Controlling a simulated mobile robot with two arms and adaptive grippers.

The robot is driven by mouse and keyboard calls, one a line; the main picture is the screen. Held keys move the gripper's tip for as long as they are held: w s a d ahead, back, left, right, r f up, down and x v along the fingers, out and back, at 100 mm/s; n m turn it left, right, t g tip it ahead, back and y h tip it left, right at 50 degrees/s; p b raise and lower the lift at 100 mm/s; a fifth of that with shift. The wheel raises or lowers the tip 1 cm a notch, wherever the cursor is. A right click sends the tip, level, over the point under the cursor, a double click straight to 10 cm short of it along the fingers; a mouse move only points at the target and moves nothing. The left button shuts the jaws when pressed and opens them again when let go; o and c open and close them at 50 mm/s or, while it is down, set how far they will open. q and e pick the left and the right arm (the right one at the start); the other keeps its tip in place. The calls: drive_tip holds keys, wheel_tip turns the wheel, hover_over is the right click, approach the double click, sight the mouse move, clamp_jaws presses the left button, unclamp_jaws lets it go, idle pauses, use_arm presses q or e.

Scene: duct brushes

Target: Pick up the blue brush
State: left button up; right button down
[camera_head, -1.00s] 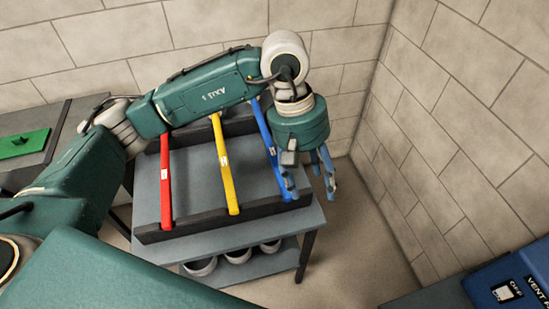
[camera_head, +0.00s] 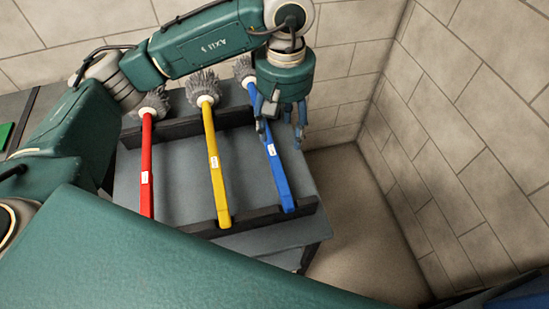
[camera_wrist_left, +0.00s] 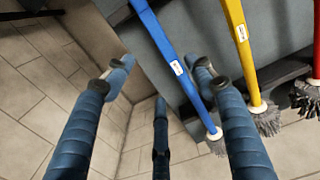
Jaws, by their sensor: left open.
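The blue brush (camera_head: 276,175) lies across two dark rails of the rack at the right end of a row, its grey bristle head at the back by the wall. My left gripper (camera_head: 282,132) is open and empty, pointing down over the back half of the blue handle. One finger overlaps the handle in the head view. In the left wrist view, the blue brush (camera_wrist_left: 160,40) runs diagonally past the right fingertip, and the open left gripper (camera_wrist_left: 161,85) has nothing between its fingers. I cannot tell whether a finger touches it. My right gripper is not in view.
A yellow brush (camera_head: 217,165) and a red brush (camera_head: 146,170) lie parallel to the left on the same rack. The front rail (camera_head: 260,217) runs under the handles. A block wall (camera_head: 460,130) stands to the right, with bare floor (camera_head: 345,215) between it and the table.

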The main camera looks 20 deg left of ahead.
use_arm(q)
wheel_tip(320, 180, down, 4)
drive_tip(key=b, duration=0.3)
hover_over(281, 167)
wheel_tip(281, 167, down, 5)
drive_tip(key=shift+f+p, duration=0.1)
drive_tip(key=shift+p, duration=0.35)
drive_tip(key=shift+f, duration=0.35)
drive_tip(key=shift+f+p, duration=0.55)
drive_tip(key=shift+f, duration=0.05)
wheel_tip(281, 167, down, 4)
drive_tip(key=shift+s+a+r+p, duration=0.1)
drive_tip(key=shift+s+r+p, duration=0.1)
drive_tip(key=shift+p, duration=0.55)
drive_tip(key=shift+w+f, duration=0.15)
drive_tip(key=shift+f, duration=0.2)
clamp_jaws()
use_arm(e)
drive_tip(key=shift+s+d+f, duration=0.1)
drive_tip(key=shift+f, duration=0.3)
